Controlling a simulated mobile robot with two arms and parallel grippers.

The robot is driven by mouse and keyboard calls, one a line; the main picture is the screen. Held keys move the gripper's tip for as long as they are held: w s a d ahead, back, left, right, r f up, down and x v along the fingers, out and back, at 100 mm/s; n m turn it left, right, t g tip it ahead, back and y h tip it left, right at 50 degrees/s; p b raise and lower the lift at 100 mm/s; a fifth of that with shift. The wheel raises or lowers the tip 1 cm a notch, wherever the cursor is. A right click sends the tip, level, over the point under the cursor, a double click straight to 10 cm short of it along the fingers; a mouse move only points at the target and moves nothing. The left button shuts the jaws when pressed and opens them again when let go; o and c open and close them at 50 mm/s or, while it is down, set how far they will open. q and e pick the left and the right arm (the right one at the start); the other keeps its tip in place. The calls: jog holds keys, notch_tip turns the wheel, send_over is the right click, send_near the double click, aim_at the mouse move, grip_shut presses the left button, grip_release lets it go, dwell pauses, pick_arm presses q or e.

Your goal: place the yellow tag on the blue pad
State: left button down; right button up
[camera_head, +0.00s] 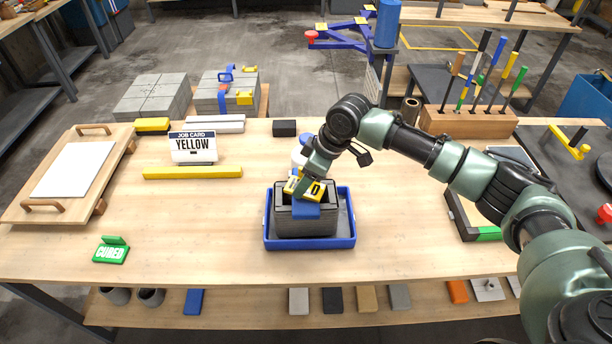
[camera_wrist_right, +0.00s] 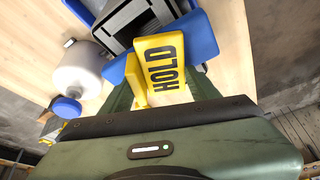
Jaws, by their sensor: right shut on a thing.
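The yellow tag (camera_wrist_right: 163,62), lettered HOLD, is between the fingers of my right gripper (camera_wrist_right: 158,85) in the right wrist view. In the head view, the yellow tag (camera_head: 312,190) and my right gripper (camera_head: 304,184) are over a dark grey box (camera_head: 305,228). A blue patch (camera_head: 306,210) shows just below the tag at the box's front. I cannot tell whether it is the blue pad or a fingertip, or whether the tag touches it. My left gripper is not in view.
The box stands in a blue tray (camera_head: 310,244). A white bottle (camera_wrist_right: 86,62) stands close beside my right gripper. A job card (camera_head: 193,147) reading YELLOW stands behind a yellow bar (camera_head: 192,172). A green CURED sign (camera_head: 111,250) is at front left. The table's front left is mostly clear.

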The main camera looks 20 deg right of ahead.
jog(key=shift+f, duration=0.15)
jog(key=o, duration=1.4)
jog(key=shift+d+r, duration=0.15)
jog(key=shift+r, duration=0.4)
jog(key=b+v, duration=0.2)
jog(key=v, duration=0.9)
jog(key=shift+s, duration=0.15)
